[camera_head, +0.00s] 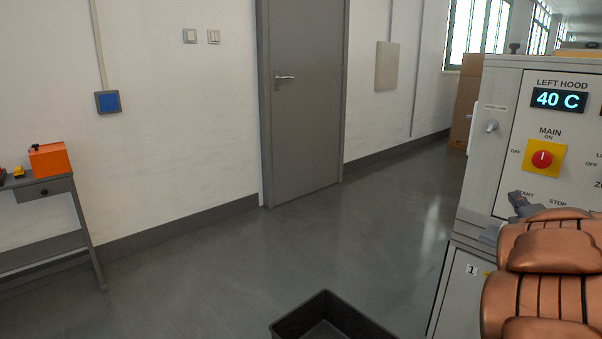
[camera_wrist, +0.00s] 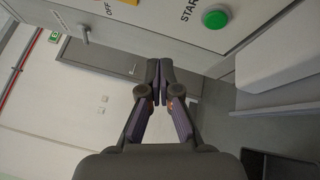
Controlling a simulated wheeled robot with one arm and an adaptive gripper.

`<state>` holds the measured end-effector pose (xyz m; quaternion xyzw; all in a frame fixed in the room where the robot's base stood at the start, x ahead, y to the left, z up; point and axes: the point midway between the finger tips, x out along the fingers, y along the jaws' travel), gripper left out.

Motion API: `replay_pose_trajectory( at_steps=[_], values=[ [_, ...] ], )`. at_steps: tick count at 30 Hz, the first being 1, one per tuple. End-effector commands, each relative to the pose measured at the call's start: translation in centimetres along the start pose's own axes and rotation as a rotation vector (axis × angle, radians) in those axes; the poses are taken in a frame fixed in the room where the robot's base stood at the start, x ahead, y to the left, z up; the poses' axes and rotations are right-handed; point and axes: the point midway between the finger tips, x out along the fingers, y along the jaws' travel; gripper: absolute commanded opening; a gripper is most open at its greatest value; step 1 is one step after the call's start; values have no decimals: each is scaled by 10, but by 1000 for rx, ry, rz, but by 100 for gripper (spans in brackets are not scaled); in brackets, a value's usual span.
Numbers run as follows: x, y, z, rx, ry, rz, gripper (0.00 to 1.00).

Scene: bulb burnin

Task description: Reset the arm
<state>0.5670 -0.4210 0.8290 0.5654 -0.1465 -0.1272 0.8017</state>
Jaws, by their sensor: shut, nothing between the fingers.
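My gripper (camera_wrist: 160,82) is shut and empty, its two dark fingers together in the middle of the wrist view. In the head view my copper-coloured arm fills the lower right and covers part of the control cabinet (camera_head: 480,175). A grey end of my gripper (camera_head: 519,203) shows there near the START label. In the wrist view the green START button (camera_wrist: 215,19) is above and right of the fingertips, apart from them in the picture. The STOP button is hidden behind my arm.
A dark open bin (camera_head: 288,326) stands on the floor. A side table (camera_head: 45,189) with an orange box (camera_head: 49,160) is at left. The middle floor is clear.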

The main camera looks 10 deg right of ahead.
Motion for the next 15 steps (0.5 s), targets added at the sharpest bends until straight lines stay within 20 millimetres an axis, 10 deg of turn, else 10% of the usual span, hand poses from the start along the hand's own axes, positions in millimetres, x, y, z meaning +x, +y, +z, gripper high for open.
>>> replay_pose_trajectory(
  at_steps=[1, 15],
  values=[
    [1, 27, 2, 46, -21, -37, 0],
    [-58, 98, -23, 562, -259, -451, 0]
  ],
)
